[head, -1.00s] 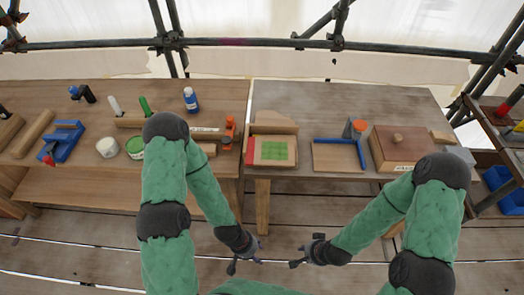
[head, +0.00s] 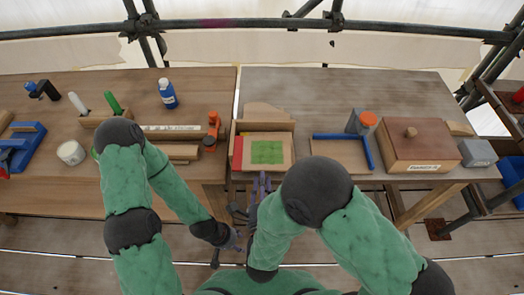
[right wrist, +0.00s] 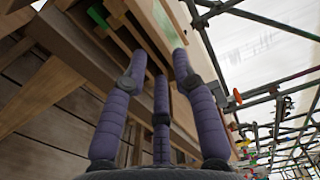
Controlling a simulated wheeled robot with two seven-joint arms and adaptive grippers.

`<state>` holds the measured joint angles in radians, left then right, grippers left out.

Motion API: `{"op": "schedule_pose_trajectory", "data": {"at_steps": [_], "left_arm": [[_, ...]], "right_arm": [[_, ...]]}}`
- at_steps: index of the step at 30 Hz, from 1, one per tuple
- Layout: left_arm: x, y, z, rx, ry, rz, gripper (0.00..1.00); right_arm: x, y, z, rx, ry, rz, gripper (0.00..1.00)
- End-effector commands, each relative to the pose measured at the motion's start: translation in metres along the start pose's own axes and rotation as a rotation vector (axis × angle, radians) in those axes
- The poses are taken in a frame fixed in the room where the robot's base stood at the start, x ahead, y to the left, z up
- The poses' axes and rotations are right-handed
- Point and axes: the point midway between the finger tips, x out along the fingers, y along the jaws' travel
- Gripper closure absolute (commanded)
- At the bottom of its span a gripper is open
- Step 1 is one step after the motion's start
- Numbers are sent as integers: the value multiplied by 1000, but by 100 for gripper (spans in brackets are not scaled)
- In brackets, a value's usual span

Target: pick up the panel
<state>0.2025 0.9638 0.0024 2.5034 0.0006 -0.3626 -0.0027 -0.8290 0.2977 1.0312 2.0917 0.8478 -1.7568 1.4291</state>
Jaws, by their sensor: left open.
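A flat light-wood panel with a green square (head: 268,152) lies in a shallow wooden holder at the front edge of the right bench, with a red strip on its left. My right gripper (head: 260,186) is just in front of and below this holder in the head view. In the right wrist view its purple fingers (right wrist: 160,65) are spread, pointing at the wooden edges, with nothing seen held. A green bit (right wrist: 98,15) shows at the top left there. My left gripper (head: 232,244) is lower, open and empty, off the bench front.
An orange tool (head: 212,132) and a blue bottle (head: 167,93) stand on the left bench. The right bench's back is clear.

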Motion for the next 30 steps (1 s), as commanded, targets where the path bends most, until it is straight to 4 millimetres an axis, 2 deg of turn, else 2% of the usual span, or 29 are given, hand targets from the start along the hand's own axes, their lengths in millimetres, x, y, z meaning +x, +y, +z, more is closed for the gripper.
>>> {"op": "schedule_pose_trajectory", "data": {"at_steps": [9,17,25,30], "left_arm": [[8,-3,0,0,0,0,49],[12,-4,0,0,0,0,49],[22,-8,-1,0,0,0,49],[24,-8,-1,0,0,0,49]], "right_arm": [[41,0,-1,5,6,-2,72],[57,0,0,2,3,-2,72],[93,-2,1,2,4,-2,72],[104,-3,1,1,1,-1,72]]}}
